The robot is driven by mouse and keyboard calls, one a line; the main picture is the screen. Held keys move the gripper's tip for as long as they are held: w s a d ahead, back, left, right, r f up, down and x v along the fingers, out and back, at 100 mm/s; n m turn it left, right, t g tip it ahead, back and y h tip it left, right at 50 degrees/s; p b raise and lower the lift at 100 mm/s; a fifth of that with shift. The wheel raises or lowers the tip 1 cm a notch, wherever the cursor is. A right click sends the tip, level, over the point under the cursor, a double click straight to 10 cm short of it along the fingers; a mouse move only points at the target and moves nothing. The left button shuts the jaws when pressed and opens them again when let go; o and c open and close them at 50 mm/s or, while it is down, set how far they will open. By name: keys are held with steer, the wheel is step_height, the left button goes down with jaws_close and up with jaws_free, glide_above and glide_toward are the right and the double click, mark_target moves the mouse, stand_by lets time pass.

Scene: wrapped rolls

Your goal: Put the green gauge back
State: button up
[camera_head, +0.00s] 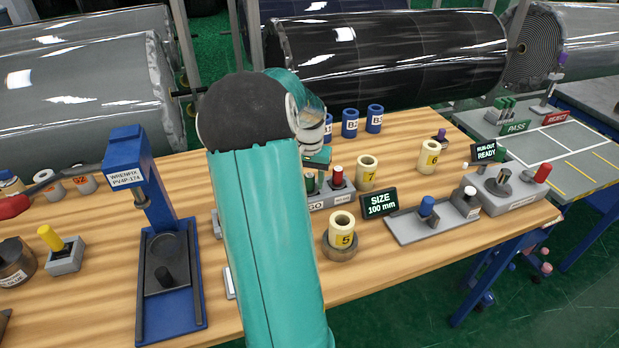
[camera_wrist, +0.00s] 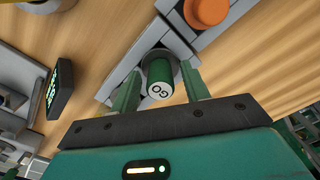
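The green gauge (camera_wrist: 159,76) is a short green cylinder with a pale end marked GO. In the wrist view it is between the two fingers of my gripper (camera_wrist: 161,72), with narrow gaps showing on both sides. The fingers look open around it. The gauge is at the grey holder (camera_wrist: 122,78); how deep it sits I cannot tell. In the head view the holder (camera_head: 318,205) carries a GO label, and a bit of green shows beside my arm. My arm hides most of the gripper there. A red gauge (camera_head: 337,176) stands on the holder's right side.
A SIZE 100 mm display (camera_head: 379,203) stands right of the holder. Cream rolls marked 5 (camera_head: 342,230), 7 (camera_head: 366,172) and 6 (camera_head: 428,156) stand nearby. A blue press (camera_head: 165,250) is on the left. Blue rolls (camera_head: 350,123) stand behind.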

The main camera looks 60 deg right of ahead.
steer(key=shift+r, duration=0.15)
step_height(320, 180, up, 12)
stand_by(0.6)
steer(key=w+a+r+n+t, duration=0.1)
steer(key=w+a+r+n, duration=0.15)
steer(key=a, duration=0.55)
steer(key=w+a+r+n+t, duration=0.15)
steer(key=w+a, duration=0.25)
steer(key=a, duration=0.4)
steer(key=w+a+r+n, duration=0.1)
steer(key=w+a+n, duration=0.25)
steer(key=a, duration=0.55)
steer(key=s+a+f+n+t, duration=0.1)
steer(key=s+a+n, duration=0.2)
steer(key=a, duration=0.9)
steer(key=s+a+n+t, duration=0.2)
steer(key=a+n, duration=0.3)
steer(key=a, duration=0.7)
steer(key=shift+s+f, duration=0.4)
steer(key=shift+s, duration=0.2)
